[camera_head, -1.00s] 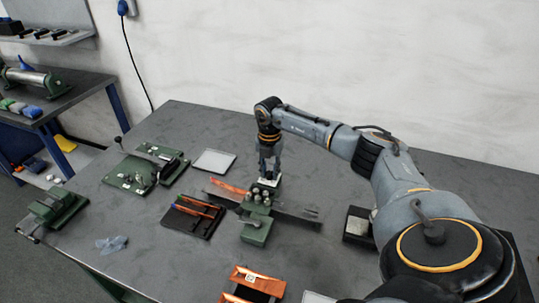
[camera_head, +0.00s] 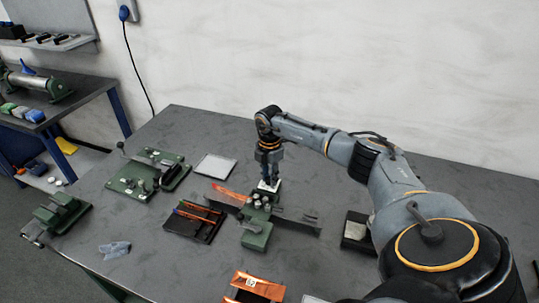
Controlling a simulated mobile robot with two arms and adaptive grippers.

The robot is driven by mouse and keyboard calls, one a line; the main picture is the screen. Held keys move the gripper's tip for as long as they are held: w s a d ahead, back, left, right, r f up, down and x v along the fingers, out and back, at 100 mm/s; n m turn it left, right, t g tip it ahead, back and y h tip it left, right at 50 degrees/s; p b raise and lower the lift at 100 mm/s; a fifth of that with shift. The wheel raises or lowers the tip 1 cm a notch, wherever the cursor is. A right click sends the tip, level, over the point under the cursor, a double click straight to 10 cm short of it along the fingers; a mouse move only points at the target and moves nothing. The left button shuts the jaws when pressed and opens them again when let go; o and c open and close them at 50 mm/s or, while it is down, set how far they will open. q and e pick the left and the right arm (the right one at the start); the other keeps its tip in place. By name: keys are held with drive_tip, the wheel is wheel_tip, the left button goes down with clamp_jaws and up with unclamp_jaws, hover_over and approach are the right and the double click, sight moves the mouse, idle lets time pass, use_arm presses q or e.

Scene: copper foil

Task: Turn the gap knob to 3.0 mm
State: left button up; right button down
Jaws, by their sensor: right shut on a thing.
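A small green machine (camera_head: 257,236) stands mid-table, with several pale round knobs on top and a dark flat bar running through it. At its back is a small white dial plate (camera_head: 274,187). My right gripper (camera_head: 268,181) points straight down at this plate and is shut on a small part there, which appears to be the gap knob. The fingers hide the knob, and the scale is too small to read. My left gripper is not in view.
A copper strip (camera_head: 230,192) lies left of the machine. A dark tray (camera_head: 183,226) holds orange-handled tools. Green fixtures (camera_head: 130,180) stand further left, near a pale square sheet (camera_head: 215,166). A crumpled blue-grey cloth (camera_head: 114,249) lies at the front left.

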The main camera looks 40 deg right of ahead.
drive_tip(key=c, duration=1.1)
unclamp_jaws()
wheel_tip(320, 180, up, 12)
